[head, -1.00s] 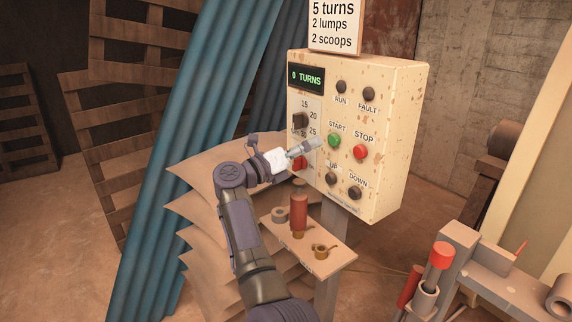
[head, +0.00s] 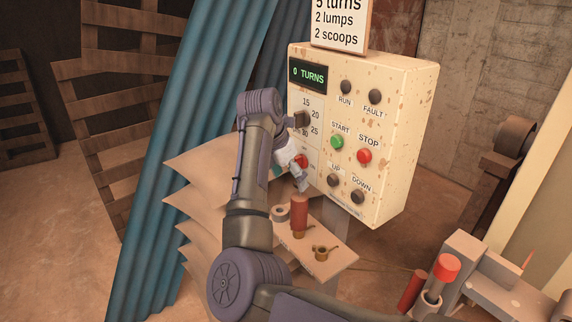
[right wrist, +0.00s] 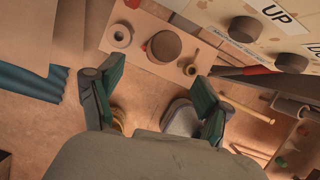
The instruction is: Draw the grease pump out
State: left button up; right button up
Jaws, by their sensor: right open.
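A red upright cylinder (head: 299,213) with a brass-coloured lower end stands on a small wooden shelf (head: 333,257) under the control box; I take it for the grease pump, but its label is not readable. In the right wrist view it shows from above as a dark round top (right wrist: 163,47) with red at its side. My right gripper (head: 301,186) points down just above it, apart from it. In the right wrist view the right gripper (right wrist: 158,82) is open, with nothing between its fingers. My left gripper is not in view.
A grey ring (head: 280,213) and a brass cup (head: 321,253) flank the cylinder on the shelf. The control box (head: 400,150) stands close behind, reading 0 TURNS. Sagging stacked sheets (head: 195,205) lie left. A bench with a red-capped part (head: 446,268) is lower right.

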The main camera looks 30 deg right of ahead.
aim_at(298, 195)
jog(key=p+x, duration=0.1)
jog(key=x, duration=0.4)
jog(key=p+x, duration=0.1)
jog(key=x, duration=0.4)
jog(key=shift+d, duration=0.25)
jog(key=c, duration=1.5)
jog(key=shift+r, duration=0.1)
